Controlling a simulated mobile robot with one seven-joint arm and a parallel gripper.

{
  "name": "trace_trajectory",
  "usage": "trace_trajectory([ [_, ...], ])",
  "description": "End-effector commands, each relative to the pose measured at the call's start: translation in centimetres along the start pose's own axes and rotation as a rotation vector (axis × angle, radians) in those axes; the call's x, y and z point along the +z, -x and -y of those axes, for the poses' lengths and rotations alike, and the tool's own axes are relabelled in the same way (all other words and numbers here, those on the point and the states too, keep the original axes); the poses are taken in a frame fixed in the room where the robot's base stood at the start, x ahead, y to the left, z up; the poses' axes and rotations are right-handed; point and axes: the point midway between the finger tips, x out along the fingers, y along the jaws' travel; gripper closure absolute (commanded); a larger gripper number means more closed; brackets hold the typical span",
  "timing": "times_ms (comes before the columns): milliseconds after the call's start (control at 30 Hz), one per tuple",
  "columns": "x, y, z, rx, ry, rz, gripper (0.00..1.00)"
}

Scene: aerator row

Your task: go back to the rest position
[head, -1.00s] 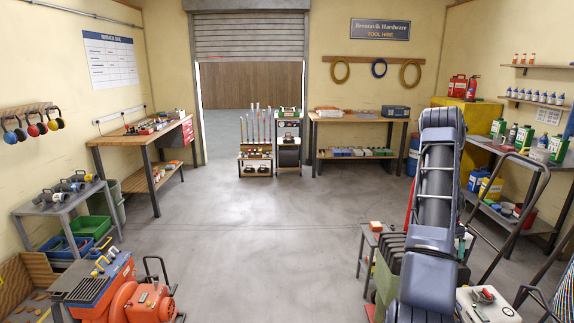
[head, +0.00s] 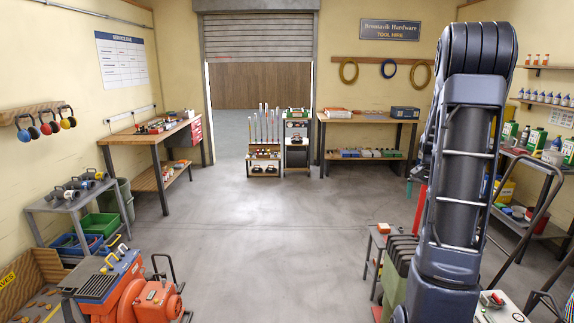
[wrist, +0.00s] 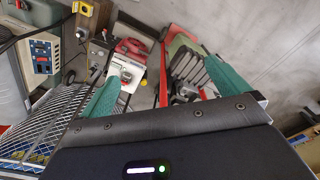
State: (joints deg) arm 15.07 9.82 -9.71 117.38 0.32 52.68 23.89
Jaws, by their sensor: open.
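My gripper (wrist: 165,85) shows in the wrist view as two teal fingers spread wide apart, with nothing held between them. Past the fingers are a dark finned machine (wrist: 190,68) with red and green parts and a white box (wrist: 127,72) with a red top. My arm stands tall and folded at the right of the head view. The gripper itself does not show there, and the arm hides part of the right side of the room.
An orange machine (head: 146,296) stands at front left, near a grey cart (head: 66,203). Wooden benches (head: 152,136) line the left and back walls. A dark tubular handle frame (head: 527,222) stands right of my arm. The middle floor (head: 255,225) is clear.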

Motion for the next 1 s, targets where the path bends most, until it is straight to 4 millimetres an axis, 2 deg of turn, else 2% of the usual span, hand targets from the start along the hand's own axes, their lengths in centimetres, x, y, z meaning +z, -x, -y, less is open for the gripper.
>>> trace_trajectory([
  [33, 1.4, 1.3, 0.3, -0.014, 0.029, -0.013, 0.00],
  [200, 5.7, 4.6, 0.9, -0.050, 0.128, -0.049, 0.00],
  [500, 13.7, 9.0, 0.9, -0.104, 0.308, -0.118, 0.00],
  [733, 19.6, 11.4, 0.0, -0.138, 0.443, -0.177, 0.00],
  [1000, 26.4, 12.8, -1.7, -0.168, 0.603, -0.251, 0.00],
])
